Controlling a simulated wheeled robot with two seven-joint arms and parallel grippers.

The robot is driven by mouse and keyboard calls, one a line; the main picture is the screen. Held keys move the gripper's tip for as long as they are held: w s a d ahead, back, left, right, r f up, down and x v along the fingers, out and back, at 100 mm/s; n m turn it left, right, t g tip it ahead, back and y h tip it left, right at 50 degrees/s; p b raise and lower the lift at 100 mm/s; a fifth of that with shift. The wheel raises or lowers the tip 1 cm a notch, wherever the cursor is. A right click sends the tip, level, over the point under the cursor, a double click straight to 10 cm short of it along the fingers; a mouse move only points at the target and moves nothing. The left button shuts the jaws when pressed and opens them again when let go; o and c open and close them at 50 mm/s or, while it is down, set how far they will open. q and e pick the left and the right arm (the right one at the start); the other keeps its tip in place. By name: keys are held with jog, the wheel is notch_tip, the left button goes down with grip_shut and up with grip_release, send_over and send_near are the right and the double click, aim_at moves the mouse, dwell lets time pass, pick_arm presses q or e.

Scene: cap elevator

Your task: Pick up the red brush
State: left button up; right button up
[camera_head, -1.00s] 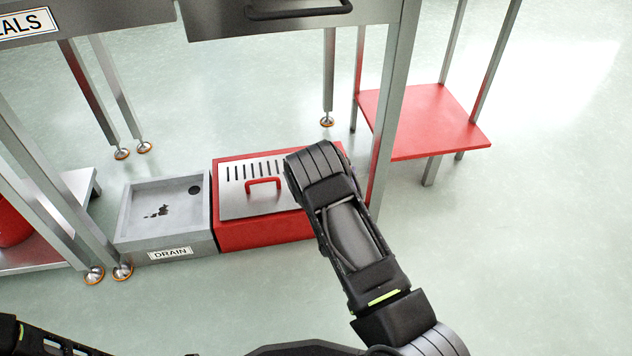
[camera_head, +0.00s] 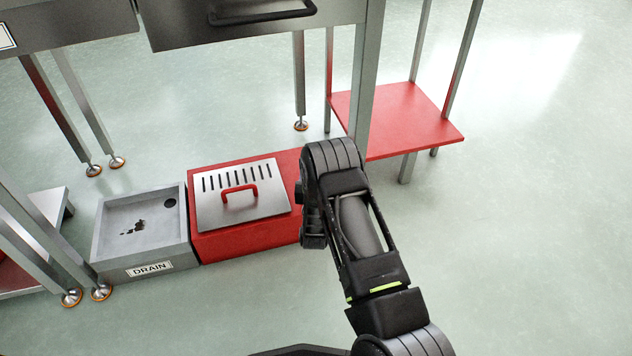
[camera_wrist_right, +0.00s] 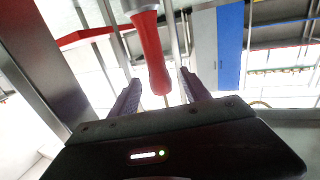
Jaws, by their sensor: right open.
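A red handle (camera_wrist_right: 152,55), matching the red brush, shows in the right wrist view, with a grey part at its upper end. My right gripper (camera_wrist_right: 160,92) is open. The handle's lower end lies ahead of and between its two fingers in that view, and I cannot tell whether it touches them. In the head view my right arm reaches up from the bottom, but its fingers and the brush do not show. My left gripper is not in view.
A red box (camera_head: 240,240) with a slotted metal lid (camera_head: 240,205) stands beside a grey drain basin (camera_head: 110,242) holding dark bits. A metal table with a drawer (camera_head: 240,25) stands above. A red low shelf (camera_head: 400,120) is at right. The floor at right is clear.

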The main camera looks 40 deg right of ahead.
jog(key=shift+d+f, duration=0.1)
jog(key=shift+d, duration=0.05)
jog(key=shift+w+d, duration=0.15)
jog(key=shift+w, duration=0.05)
jog(key=shift+w+d+r, duration=0.15)
jog(key=shift+d+r, duration=0.05)
jog(key=shift+d, duration=0.05)
jog(key=shift+w+f+p, duration=0.25)
jog(key=shift+w+p, duration=0.05)
jog(key=shift+w, duration=0.1)
jog(key=shift+w+d+r, duration=0.3)
jog(key=shift+d+r, duration=0.05)
jog(key=shift+d, duration=0.1)
jog(key=shift+b+x, duration=0.5)
jog(key=shift+x, duration=0.6)
jog(key=shift+a, duration=0.1)
jog(key=shift+c, duration=0.2)
